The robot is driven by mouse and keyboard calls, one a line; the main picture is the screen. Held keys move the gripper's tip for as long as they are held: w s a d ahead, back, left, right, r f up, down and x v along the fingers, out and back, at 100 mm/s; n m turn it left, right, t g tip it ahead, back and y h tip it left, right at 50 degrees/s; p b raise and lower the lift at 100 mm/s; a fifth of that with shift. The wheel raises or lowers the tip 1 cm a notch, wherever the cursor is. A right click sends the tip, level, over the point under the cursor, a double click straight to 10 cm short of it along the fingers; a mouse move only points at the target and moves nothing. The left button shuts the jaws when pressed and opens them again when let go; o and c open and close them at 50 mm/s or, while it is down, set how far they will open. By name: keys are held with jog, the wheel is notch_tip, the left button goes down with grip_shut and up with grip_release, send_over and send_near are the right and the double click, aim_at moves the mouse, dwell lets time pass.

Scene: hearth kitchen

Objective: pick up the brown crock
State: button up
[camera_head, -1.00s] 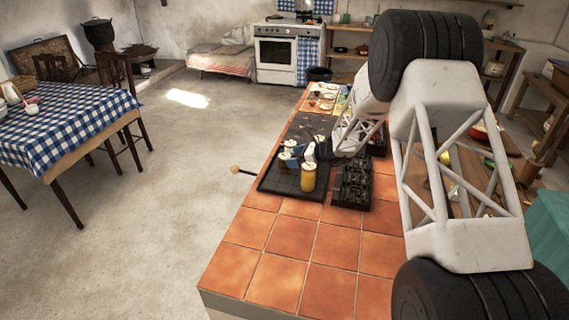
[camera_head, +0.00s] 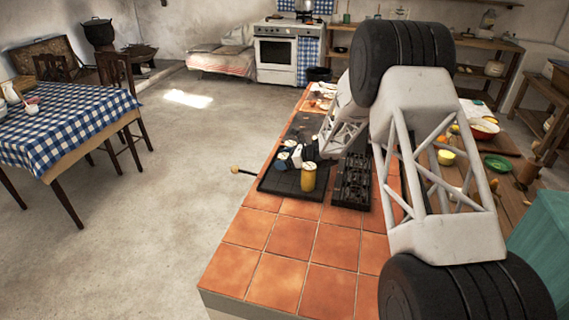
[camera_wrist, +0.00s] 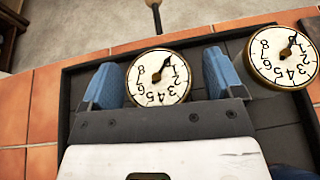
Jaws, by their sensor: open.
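The brown crock (camera_head: 308,177) is a mustard-brown upright cylinder on the black tray (camera_head: 282,190) at the counter's left edge. My gripper (camera_wrist: 158,76) is open, its two blue fingers apart. In the wrist view a round white dial with numbers and a gold rim (camera_wrist: 158,78) shows between the fingers; I cannot tell its depth or whether the fingers touch it. A second such dial (camera_wrist: 283,56) is to the right. In the head view the gripper is small, behind and left of the crock. I cannot make out the crock's side in the wrist view.
A black burner grate (camera_head: 352,182) stands right of the tray. A stick with a wooden knob (camera_head: 236,170) juts past the counter's left edge. The orange-tiled counter (camera_head: 285,275) is clear in front. A green bowl (camera_head: 497,162) is on the wooden surface at right.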

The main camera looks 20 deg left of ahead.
dwell(0.5)
jog(key=c, duration=1.2)
